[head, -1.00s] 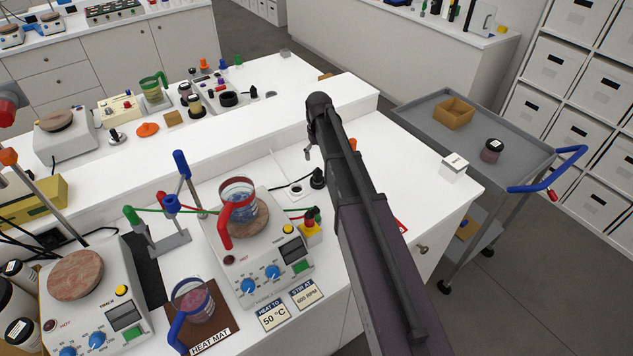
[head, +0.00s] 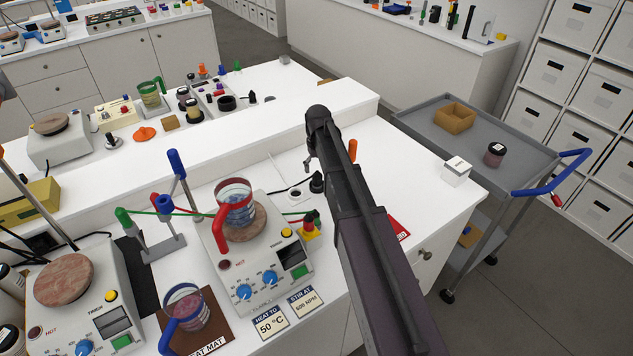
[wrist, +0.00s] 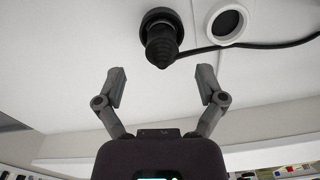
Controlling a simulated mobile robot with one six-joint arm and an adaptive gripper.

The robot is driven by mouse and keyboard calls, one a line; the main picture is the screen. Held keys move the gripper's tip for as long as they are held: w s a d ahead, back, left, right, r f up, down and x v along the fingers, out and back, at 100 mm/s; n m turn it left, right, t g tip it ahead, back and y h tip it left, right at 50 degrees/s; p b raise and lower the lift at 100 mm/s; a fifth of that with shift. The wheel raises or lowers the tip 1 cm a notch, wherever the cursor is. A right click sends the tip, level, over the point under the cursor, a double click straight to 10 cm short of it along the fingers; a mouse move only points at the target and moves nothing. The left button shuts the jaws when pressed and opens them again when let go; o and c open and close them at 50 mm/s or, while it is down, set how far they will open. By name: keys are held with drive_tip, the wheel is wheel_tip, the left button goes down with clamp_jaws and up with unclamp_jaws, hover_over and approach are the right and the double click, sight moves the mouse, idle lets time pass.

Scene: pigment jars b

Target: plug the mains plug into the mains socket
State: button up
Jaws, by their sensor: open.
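The black mains plug (head: 317,183) stands on the white bench beside my forearm; in the wrist view it shows as a ribbed black body (wrist: 161,42). A white ring with a dark centre, apparently the mains socket (head: 296,194), lies just left of the plug in the head view and right of it in the wrist view (wrist: 227,22). A black cable (wrist: 275,46) runs from the plug past the ring. My gripper (wrist: 162,88) is open and empty, its fingers apart with the plug just beyond their tips. In the head view my arm hides most of the gripper.
A hotplate (head: 255,245) with a glass beaker (head: 236,203) stands left of my arm. A yellow-based item (head: 310,230) sits at its right edge. A white raised ledge (head: 200,135) runs behind. A white box (head: 456,171) stands at the bench's right end.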

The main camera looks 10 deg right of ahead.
sight(317, 174)
drive_tip(key=shift+s+a+f+b, duration=0.1)
drive_tip(key=shift+f+b, duration=2.5)
drive_tip(key=shift+b, duration=0.05)
drive_tip(key=c, duration=1.2)
